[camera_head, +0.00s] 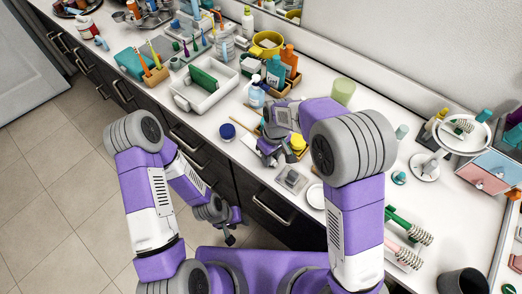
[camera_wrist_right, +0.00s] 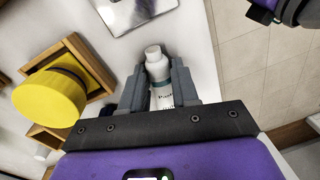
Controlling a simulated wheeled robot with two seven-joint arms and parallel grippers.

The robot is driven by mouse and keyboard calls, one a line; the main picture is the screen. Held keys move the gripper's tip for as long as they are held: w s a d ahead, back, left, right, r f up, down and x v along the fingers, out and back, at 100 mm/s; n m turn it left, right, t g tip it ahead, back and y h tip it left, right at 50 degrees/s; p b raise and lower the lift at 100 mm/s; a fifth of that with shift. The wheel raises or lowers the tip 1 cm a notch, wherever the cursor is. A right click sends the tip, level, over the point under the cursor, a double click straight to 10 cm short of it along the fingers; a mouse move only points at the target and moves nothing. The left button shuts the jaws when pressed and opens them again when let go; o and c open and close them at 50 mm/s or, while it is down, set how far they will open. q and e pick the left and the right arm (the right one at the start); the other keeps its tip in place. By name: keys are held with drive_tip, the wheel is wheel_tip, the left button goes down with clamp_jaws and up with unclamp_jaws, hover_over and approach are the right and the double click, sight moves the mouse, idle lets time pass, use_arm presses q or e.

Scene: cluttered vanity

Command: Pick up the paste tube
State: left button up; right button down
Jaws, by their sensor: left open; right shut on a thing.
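The paste tube (camera_wrist_right: 157,68) is a white tube with a round cap and dark lettering starting with "P". In the right wrist view it lies between the two grey fingers of my right gripper (camera_wrist_right: 160,88), which is shut on it. Its lower part is hidden by the gripper body. In the head view my right gripper (camera_head: 270,156) is low over the counter near its front edge, and the tube cannot be made out there. My left gripper (camera_head: 230,234) is open and empty, below counter height in front of the drawers.
A yellow-lidded jar (camera_wrist_right: 48,98) stands in a wooden tray (camera_wrist_right: 97,75) beside my right gripper. A blue-lidded jar (camera_head: 227,131) and a clear square item (camera_head: 291,180) are on the counter nearby. Bottles (camera_head: 275,72) and a white bin (camera_head: 183,103) stand farther back.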

wheel_tip(320, 180, up, 10)
drive_tip(key=p, duration=0.2)
idle(0.3)
